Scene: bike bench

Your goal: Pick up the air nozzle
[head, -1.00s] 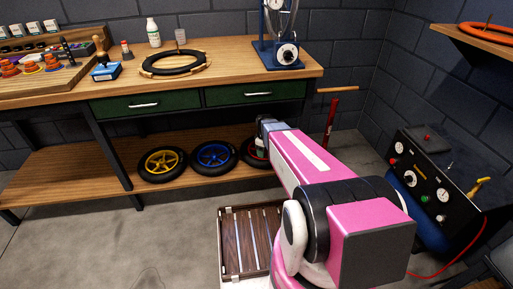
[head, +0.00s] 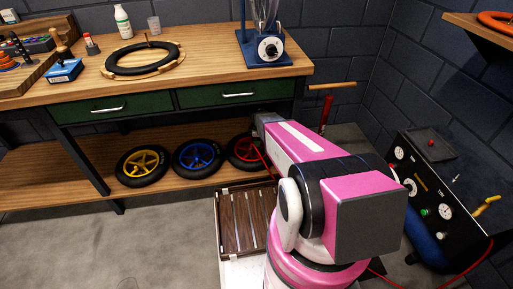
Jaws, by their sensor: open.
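A yellow handled piece (head: 487,204) sits at the right side of the dark compressor panel (head: 432,185). It looks like the air nozzle, but it is too small to be sure. A red hose (head: 462,267) curves along the floor below the panel. A thin red line (head: 264,158) also shows beside my forearm, near the red wheel; I cannot tell whether it is the same hose. My pink arm reaches forward toward the bench's lower shelf. My gripper's fingers are hidden behind the forearm and wrist, well left of the compressor.
The wooden bench (head: 205,80) bears a tyre (head: 142,58) and a blue stand (head: 262,48). Yellow (head: 142,165), blue (head: 197,158) and red (head: 243,150) wheels lie on its lower shelf. Floor at left is clear.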

